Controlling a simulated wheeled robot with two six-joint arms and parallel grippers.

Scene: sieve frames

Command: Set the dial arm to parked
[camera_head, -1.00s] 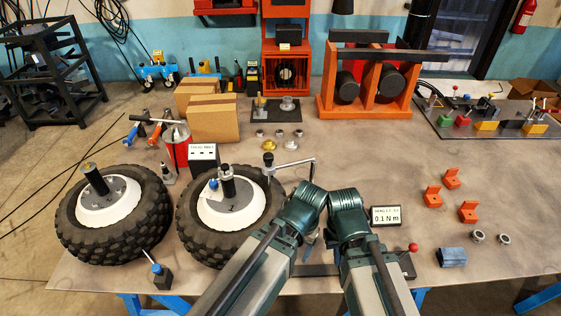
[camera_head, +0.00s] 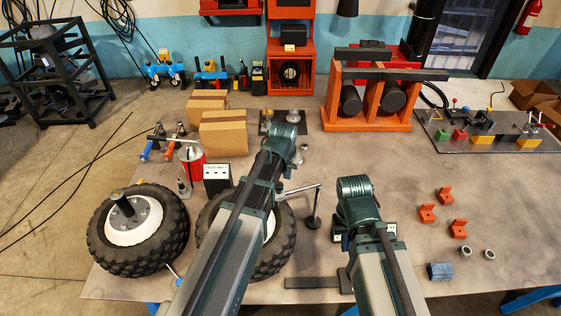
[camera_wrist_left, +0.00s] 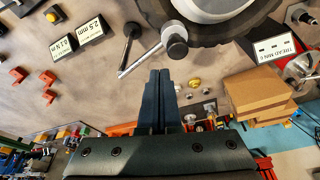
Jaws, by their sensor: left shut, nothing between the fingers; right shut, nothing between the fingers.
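The dial arm (camera_head: 300,190) is a thin light metal bar reaching right from beside the middle tyre; in the left wrist view its bar (camera_wrist_left: 140,62) runs from a dark, pale-topped pivot post (camera_wrist_left: 176,40). A black rod with a round foot (camera_head: 312,221) stands at the bar's free end; I cannot tell whether they touch. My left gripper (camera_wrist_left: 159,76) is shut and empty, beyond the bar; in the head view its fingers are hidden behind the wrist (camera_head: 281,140). My right gripper (camera_head: 355,205) is right of the rod, fingers hidden by its own wrist.
Two readout signs (camera_wrist_left: 90,27) stand near the rod. Cardboard boxes (camera_head: 224,136) and a red can (camera_head: 191,162) lie behind. Orange brackets (camera_head: 427,213) sit at the right.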

